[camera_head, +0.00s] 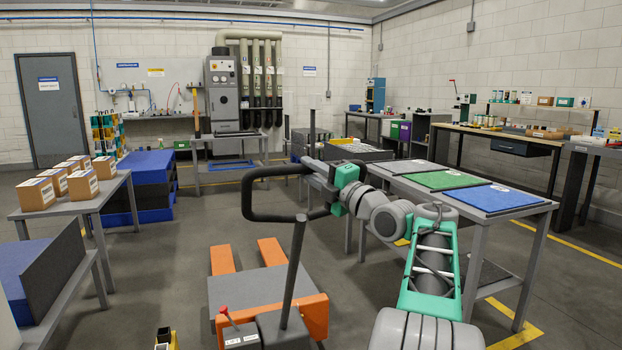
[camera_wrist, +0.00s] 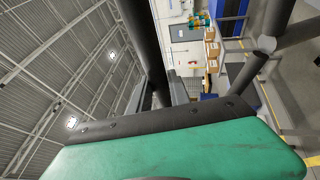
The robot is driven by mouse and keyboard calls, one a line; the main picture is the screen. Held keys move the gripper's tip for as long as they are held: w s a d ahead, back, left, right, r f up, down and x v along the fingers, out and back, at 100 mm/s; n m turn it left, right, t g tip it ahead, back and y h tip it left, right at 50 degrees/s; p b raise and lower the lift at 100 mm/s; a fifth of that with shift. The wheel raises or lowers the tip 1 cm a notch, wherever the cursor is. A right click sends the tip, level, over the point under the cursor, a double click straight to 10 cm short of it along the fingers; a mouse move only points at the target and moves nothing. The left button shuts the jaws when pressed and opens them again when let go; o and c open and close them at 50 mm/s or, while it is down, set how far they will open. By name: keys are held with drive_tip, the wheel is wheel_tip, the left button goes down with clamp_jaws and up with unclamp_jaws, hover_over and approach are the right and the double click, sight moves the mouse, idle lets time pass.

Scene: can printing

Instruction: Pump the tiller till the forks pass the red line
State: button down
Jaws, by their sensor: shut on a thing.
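The tiller (camera_head: 294,270) of the pallet truck leans up from its base, with a black loop handle (camera_head: 247,195) at the top. My gripper (camera_head: 322,178) is shut on the right side of that loop. In the wrist view the dark handle bar (camera_wrist: 143,40) runs past the green gripper body, and another part of the tiller (camera_wrist: 244,72) shows at right. Two orange forks (camera_head: 222,260) stick out low beyond a grey deck (camera_head: 255,287). A red-tipped lever (camera_head: 224,311) stands beside the tiller base. I cannot make out the red line.
A table with green and blue mats (camera_head: 487,197) stands close on the right, beside my arm. A table with cardboard boxes (camera_head: 82,181) is at left. Blue stacked blocks (camera_head: 146,167) and a grey machine (camera_head: 222,95) stand farther back. Floor beyond the forks is clear.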

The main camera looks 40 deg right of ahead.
drive_tip(key=c, duration=1.4)
unclamp_jaws()
drive_tip(key=shift+d+f, duration=0.2)
drive_tip(key=shift+f, duration=0.25)
drive_tip(key=shift+c, duration=0.2)
drive_tip(key=shift+o, duration=1.2)
drive_tip(key=shift+r, duration=0.2)
drive_tip(key=a+v, duration=0.1)
drive_tip(key=v, duration=0.6)
drive_tip(key=shift+s+d, duration=0.45)
